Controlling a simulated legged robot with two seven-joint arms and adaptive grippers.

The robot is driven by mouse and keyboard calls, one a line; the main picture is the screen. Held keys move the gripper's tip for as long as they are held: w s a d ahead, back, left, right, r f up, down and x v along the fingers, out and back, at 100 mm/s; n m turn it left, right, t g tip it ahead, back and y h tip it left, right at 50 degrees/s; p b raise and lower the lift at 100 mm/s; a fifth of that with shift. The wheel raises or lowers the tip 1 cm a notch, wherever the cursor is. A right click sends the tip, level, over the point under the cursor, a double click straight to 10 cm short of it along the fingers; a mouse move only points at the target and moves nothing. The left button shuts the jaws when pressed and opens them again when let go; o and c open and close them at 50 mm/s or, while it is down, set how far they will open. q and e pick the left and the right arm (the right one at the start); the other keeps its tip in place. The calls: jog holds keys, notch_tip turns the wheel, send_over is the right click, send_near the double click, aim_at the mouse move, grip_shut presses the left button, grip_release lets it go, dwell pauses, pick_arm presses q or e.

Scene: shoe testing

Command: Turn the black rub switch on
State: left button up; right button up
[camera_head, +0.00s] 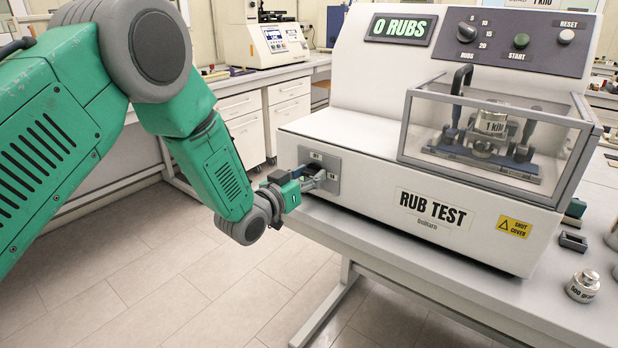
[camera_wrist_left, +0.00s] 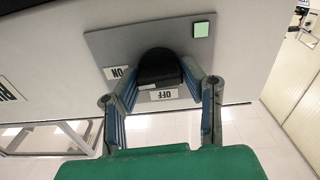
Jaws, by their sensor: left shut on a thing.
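The rub test machine (camera_head: 352,118) stands on the table, with a grey switch plate (camera_head: 333,163) on its left end. In the left wrist view the black switch (camera_wrist_left: 158,66) sits on this plate, near an ON label (camera_wrist_left: 117,73) and an OFF label (camera_wrist_left: 164,95), both upside down there. A pale green square (camera_wrist_left: 201,30) is on the plate. My left gripper (camera_head: 316,178) is at the plate, its two fingers on either side of the switch, shut on it. The fingers partly cover the switch in the head view. My right gripper is not in view.
A clear cover (camera_head: 488,128) encloses the machine's rubbing part and a 1 kilo weight (camera_head: 490,123). A 500 gram weight (camera_head: 583,287) stands on the table (camera_head: 470,298) at right. Floor is free below my left arm.

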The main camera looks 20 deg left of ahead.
pick_arm(q)
jog(key=shift+s+f+m, duration=0.1)
jog(key=shift+f+m, duration=0.25)
jog(key=shift+m, duration=0.25)
jog(key=o, duration=1.1)
jog(key=shift+o, duration=0.2)
jog(key=shift+w, duration=0.3)
jog(key=shift+s+r, duration=0.15)
jog(key=shift+s+a, duration=0.1)
jog(key=shift+s, duration=0.25)
jog(key=v, duration=1.1)
